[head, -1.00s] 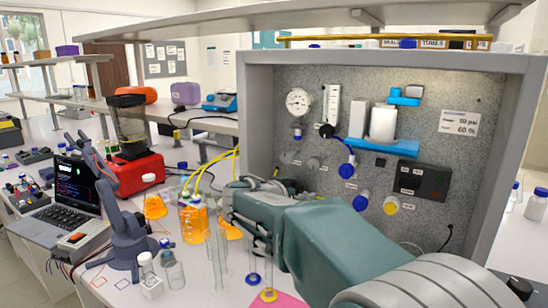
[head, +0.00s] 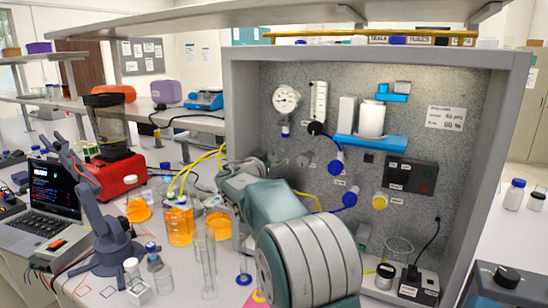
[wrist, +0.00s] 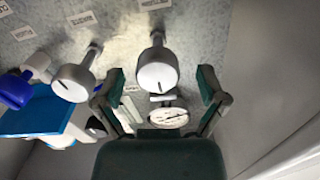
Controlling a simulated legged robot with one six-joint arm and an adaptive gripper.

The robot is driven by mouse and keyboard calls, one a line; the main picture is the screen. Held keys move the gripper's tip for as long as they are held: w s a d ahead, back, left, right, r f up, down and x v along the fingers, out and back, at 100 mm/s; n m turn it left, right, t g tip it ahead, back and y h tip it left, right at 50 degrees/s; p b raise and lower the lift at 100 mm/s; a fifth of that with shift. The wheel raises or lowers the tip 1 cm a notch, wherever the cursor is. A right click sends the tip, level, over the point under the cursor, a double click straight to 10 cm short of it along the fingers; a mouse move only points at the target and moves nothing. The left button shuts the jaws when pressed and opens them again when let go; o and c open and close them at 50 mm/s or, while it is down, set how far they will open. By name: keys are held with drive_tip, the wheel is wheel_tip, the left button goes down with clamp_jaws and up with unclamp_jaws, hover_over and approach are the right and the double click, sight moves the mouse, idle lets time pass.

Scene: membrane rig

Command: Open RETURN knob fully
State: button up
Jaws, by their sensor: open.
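In the wrist view, a round light-grey knob (wrist: 157,72) with a dark pointer mark sits on a stem from the speckled panel. It lies between the spread fingers of my gripper (wrist: 158,92), apart from both. A second grey knob (wrist: 72,82) is to its left, outside the fingers. The label (wrist: 154,4) by the centred knob is cut off, so I cannot read which knob is RETURN. In the head view, my gripper (head: 246,168) is at the panel's left side, its fingertips partly hidden. A grey knob (head: 303,160) shows just right of it.
The panel (head: 350,105) carries a pressure gauge (head: 286,99), blue knobs with a hose, a yellow knob (head: 380,201) and a dark display box (head: 411,176). The grey side wall (wrist: 268,80) is close right in the wrist view. Flasks of orange liquid (head: 179,224) stand left of my arm.

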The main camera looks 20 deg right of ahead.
drive_tip(key=shift+w+d, duration=0.4)
drive_tip(key=shift+d, duration=0.35)
drive_tip(key=c, duration=1.2)
drive_tip(key=shift+o, duration=0.2)
drive_tip(key=shift+a, duration=0.1)
